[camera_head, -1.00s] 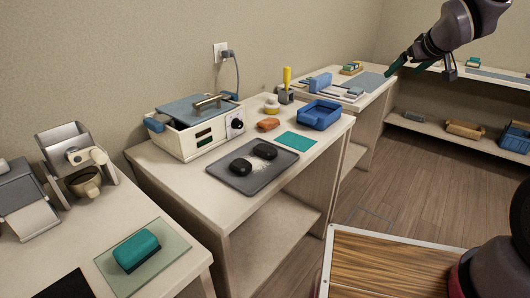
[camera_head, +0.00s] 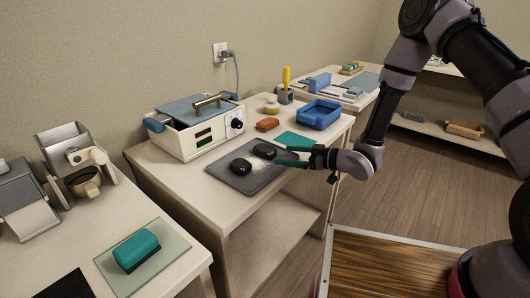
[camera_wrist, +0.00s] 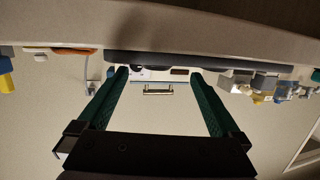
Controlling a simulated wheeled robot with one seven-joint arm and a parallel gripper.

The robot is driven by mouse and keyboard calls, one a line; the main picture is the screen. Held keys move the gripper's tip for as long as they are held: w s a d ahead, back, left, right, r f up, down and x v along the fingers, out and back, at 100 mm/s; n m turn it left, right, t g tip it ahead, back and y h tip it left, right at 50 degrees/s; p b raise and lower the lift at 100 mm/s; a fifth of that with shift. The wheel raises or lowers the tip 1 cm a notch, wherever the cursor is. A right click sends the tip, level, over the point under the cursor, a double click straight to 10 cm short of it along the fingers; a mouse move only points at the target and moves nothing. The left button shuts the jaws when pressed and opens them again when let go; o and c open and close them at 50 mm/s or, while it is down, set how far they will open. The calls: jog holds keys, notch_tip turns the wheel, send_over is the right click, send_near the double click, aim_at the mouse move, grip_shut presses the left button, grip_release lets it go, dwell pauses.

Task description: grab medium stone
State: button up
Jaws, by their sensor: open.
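Two black, rounded stones lie on a dark grey tray (camera_head: 246,186) on the middle table. The near-left stone (camera_head: 241,167) and the far-right stone (camera_head: 265,151) are close in size, so I cannot tell which is medium. My gripper (camera_head: 279,155) reaches in low from the right, its green fingers open and pointing left. Its tips are just right of the far-right stone; I cannot tell if they touch it. In the wrist view, the open fingers (camera_wrist: 162,72) show nothing held. The tray's dark edge (camera_wrist: 200,58) spans the top there, and no stone is clear.
A cream wax warmer (camera_head: 200,135) with a handled lid stands behind the tray. A blue bin (camera_head: 319,116), an orange bar (camera_head: 267,125) and a teal mat (camera_head: 297,141) are close by. A teal block (camera_head: 136,251) sits on the near-left table.

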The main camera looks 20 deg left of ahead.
aim_at(265, 148)
jog(key=x, duration=0.9)
jog(key=shift+w+a+r, duration=0.1)
jog(key=shift+w, duration=0.3)
grip_shut()
jog(key=shift+r, duration=0.1)
